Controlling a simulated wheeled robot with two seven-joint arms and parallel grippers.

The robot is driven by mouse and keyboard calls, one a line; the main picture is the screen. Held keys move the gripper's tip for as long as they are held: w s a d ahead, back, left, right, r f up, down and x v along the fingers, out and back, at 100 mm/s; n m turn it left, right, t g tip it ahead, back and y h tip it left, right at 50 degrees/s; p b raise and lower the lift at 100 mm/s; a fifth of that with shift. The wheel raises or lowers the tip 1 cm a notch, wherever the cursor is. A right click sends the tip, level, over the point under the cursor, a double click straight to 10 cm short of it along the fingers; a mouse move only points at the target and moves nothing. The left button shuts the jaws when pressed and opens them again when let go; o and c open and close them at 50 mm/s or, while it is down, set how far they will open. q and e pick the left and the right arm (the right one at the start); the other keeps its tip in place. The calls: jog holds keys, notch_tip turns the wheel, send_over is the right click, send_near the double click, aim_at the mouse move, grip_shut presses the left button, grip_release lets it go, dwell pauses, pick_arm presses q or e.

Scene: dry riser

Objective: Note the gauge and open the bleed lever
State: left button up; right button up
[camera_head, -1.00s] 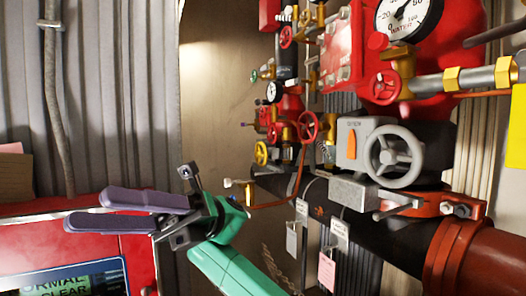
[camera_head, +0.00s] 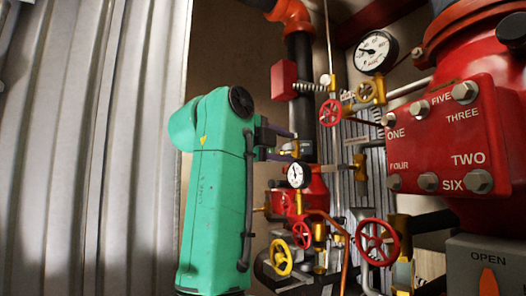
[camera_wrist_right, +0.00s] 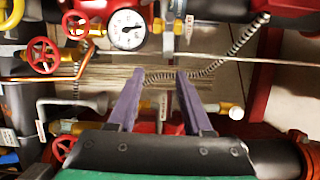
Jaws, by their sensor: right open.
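A small white round gauge (camera_head: 298,174) sits among red and yellow valves in the head view. A larger gauge (camera_head: 374,52) is higher up, its scale too small to read surely. A white gauge (camera_wrist_right: 127,33) shows at the top of the right wrist view. My right gripper (camera_head: 286,146) is partly hidden behind my green arm, close above the small gauge. In the wrist view its two purple fingers (camera_wrist_right: 160,74) are apart with nothing between them. A brass fitting with a white end (camera_wrist_right: 232,111) lies right of the fingers. I cannot tell which part is the bleed lever.
Red handwheels (camera_head: 377,242) and a yellow handwheel (camera_head: 280,258) crowd the pipework below. A red bolted cover (camera_head: 445,135) with number words stands at right. A coiled spring-like line (camera_wrist_right: 215,68) crosses near the fingers. A corrugated wall (camera_head: 85,150) fills the left.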

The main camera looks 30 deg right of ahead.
aim_at(288, 146)
jog(key=shift+n+t, duration=0.8)
jog(key=w, duration=0.1)
jog(key=w+d+r+p, duration=0.1)
jog(key=w+p, duration=0.1)
jog(key=w, duration=0.1)
jog(key=shift+d+r, duration=0.25)
jog(key=shift+d, duration=0.1)
jog(key=d+p, duration=0.1)
jog(key=d, duration=0.3)
jog(key=shift+d+f, duration=0.2)
jog(key=shift+d, duration=0.2)
jog(key=shift+w+a+f, duration=0.1)
jog(key=shift+w+a, duration=0.25)
jog(key=shift+a, duration=0.55)
jog(key=c, duration=0.3)
grip_shut()
pick_arm(q)
jog(key=r, duration=0.1)
jog(key=w+a+r, duration=0.1)
jog(key=shift+w+r, duration=0.2)
jog(key=shift+r, duration=0.2)
